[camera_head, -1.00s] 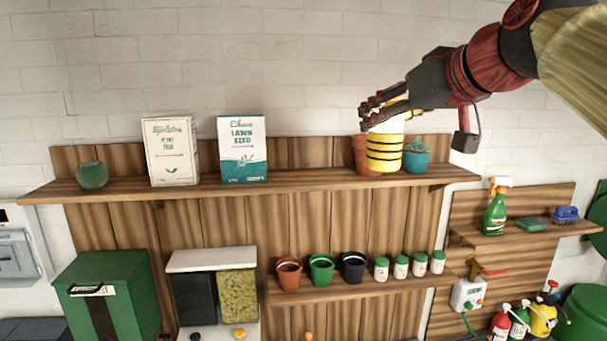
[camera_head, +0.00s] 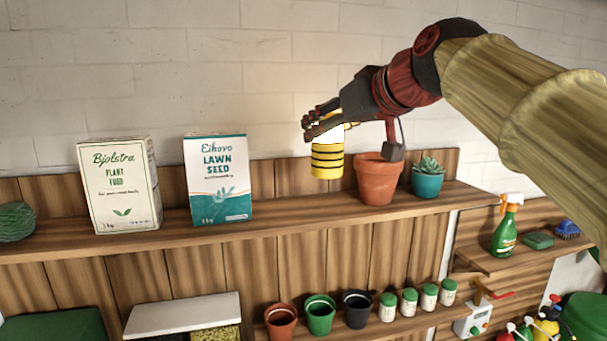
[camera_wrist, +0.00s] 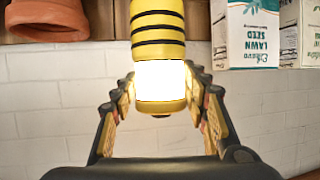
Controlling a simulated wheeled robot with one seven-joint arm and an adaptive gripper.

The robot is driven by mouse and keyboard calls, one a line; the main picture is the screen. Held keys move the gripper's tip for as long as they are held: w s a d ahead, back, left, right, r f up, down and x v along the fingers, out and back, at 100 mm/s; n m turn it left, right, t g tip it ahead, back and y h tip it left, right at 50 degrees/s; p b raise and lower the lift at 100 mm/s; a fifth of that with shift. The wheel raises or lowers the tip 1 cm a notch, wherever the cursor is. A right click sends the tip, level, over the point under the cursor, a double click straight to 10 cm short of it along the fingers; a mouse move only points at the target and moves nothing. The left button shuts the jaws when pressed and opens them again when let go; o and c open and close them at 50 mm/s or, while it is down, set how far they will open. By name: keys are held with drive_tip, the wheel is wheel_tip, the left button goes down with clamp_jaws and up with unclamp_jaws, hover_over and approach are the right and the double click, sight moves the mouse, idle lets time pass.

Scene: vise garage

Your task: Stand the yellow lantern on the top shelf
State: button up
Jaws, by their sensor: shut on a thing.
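The yellow lantern (camera_head: 327,160) has black bands and a glowing white upper part. My gripper (camera_head: 322,124) is shut on its upper end and holds it upright. In the wrist view the lantern (camera_wrist: 158,30) sits between the two fingers of my gripper (camera_wrist: 160,100). The top shelf (camera_head: 285,217) is a long wooden board against the wall. The lantern hangs in front of the shelf's back panel, between the lawn seed box and the terracotta pot. Its base appears a little above the board; I cannot tell the exact gap.
The lawn seed box (camera_head: 217,180) and plant food box (camera_head: 120,185) stand left of the lantern. The terracotta pot (camera_head: 377,180) and a teal succulent pot (camera_head: 428,183) stand to its right. A green ribbed object (camera_head: 15,222) is at the far left. Board between box and terracotta pot is free.

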drive_tip(key=shift+w+a+f+p, duration=0.3)
drive_tip(key=shift+w+a+f, duration=0.4)
drive_tip(key=shift+w+f, duration=0.8)
drive_tip(key=shift+w+a+f+p, duration=0.35)
drive_tip(key=shift+w+a+f, duration=0.55)
drive_tip(key=shift+f, duration=1.1)
drive_tip(key=shift+w+a+f+p, duration=0.3)
drive_tip(key=shift+w+a+f, duration=0.25)
drive_tip(key=shift+w+f, duration=1)
drive_tip(key=shift+s+f, duration=0.15)
drive_tip(key=shift+f, duration=0.25)
drive_tip(key=o, duration=1.4)
drive_tip(key=shift+r, duration=0.1)
